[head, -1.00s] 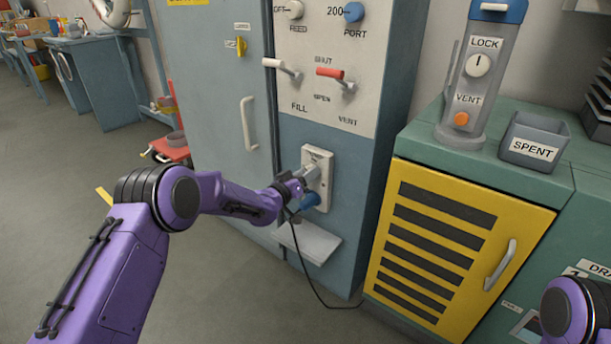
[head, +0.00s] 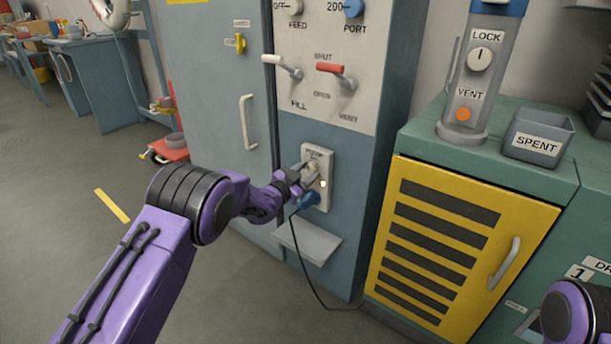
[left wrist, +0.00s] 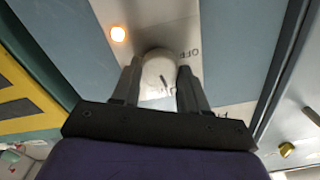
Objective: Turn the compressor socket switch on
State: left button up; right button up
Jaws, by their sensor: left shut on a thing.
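The compressor socket is a white plate (head: 328,158) low on the blue-grey cabinet, with a blue plug (head: 310,200) in its lower part. My left gripper (head: 309,174) is at the upper part of the plate. In the left wrist view its two dark fingers (left wrist: 156,90) are shut on the switch, a pale round knob (left wrist: 158,72), one finger on each side. The word OFF shows beside the knob; other lettering is partly hidden. A small lamp (left wrist: 118,34) on the plate glows orange, and shows as a pale dot in the head view. My right gripper is out of view.
A grey shelf (head: 308,240) juts out below the socket, and a black cable hangs from the plug. Above is a white panel (head: 300,110) with knobs and levers. A yellow louvred door (head: 440,250) stands to the right.

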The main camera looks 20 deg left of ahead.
pick_arm(q)
jog(key=shift+m, duration=0.9)
jog(key=o, duration=1.1)
jog(key=shift+c, duration=0.2)
jog(key=p+v, duration=0.1)
jog(key=v, duration=0.9)
jog(key=shift+s, duration=0.25)
jog(key=shift+a, duration=0.1)
